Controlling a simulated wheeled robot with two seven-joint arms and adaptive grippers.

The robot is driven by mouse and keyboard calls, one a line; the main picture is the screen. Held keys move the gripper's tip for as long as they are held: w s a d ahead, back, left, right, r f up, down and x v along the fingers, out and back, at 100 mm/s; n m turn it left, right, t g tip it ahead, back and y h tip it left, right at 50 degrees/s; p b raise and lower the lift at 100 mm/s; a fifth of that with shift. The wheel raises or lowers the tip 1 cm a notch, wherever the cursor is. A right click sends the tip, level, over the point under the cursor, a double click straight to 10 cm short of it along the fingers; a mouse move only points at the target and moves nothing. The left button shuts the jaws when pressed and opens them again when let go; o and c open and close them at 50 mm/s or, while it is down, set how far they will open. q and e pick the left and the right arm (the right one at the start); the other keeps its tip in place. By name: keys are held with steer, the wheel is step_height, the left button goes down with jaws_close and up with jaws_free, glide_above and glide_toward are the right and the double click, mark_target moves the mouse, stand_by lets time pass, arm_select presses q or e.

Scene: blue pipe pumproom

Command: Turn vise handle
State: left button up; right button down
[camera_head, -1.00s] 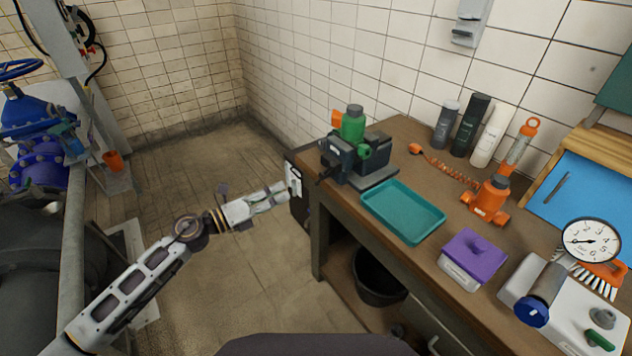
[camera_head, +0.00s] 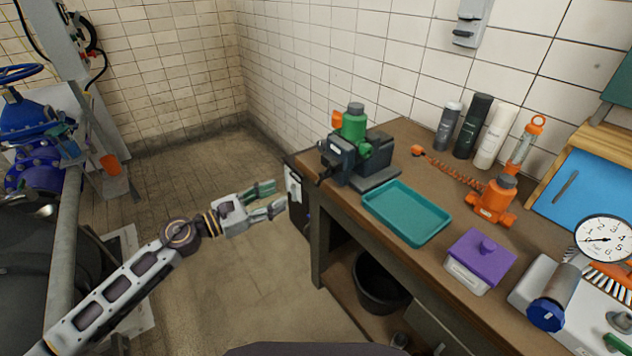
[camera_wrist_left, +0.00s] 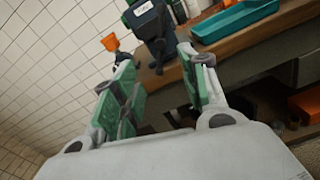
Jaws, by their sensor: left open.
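The dark grey vise (camera_head: 355,158) is mounted at the left end of the brown workbench, with a green and orange device clamped at it. Its dark handle (camera_head: 322,178) sticks out at the front left of the vise. My left gripper (camera_head: 280,196) is open and empty, beside the bench end, lower and to the left of the handle and apart from it. In the left wrist view the vise (camera_wrist_left: 152,25) shows ahead, beyond the two green-padded fingers (camera_wrist_left: 165,88). My right gripper is in neither view.
A teal tray (camera_head: 408,213), a purple-lidded box (camera_head: 478,262) and an orange tool (camera_head: 494,198) stand on the bench. Several bottles (camera_head: 470,126) line the wall. A dark bucket (camera_head: 380,285) sits under the bench. The floor left of the bench is clear.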

arm_select(q)
steer(key=shift+m, duration=0.3)
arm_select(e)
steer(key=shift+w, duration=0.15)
arm_select(q)
steer(key=shift+d, duration=0.1)
steer(key=p, duration=0.1)
glide_toward(321, 176)
steer(key=p+x, duration=0.1)
steer(key=x, duration=0.5)
steer(key=shift+p+x, duration=0.4)
steer(key=shift+x, duration=0.75)
steer(key=shift+f, duration=0.1)
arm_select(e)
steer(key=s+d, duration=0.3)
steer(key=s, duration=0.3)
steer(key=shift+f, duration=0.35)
arm_select(q)
steer(key=shift+c, duration=0.4)
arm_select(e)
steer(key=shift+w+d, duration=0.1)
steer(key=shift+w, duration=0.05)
arm_select(q)
jaws_close()
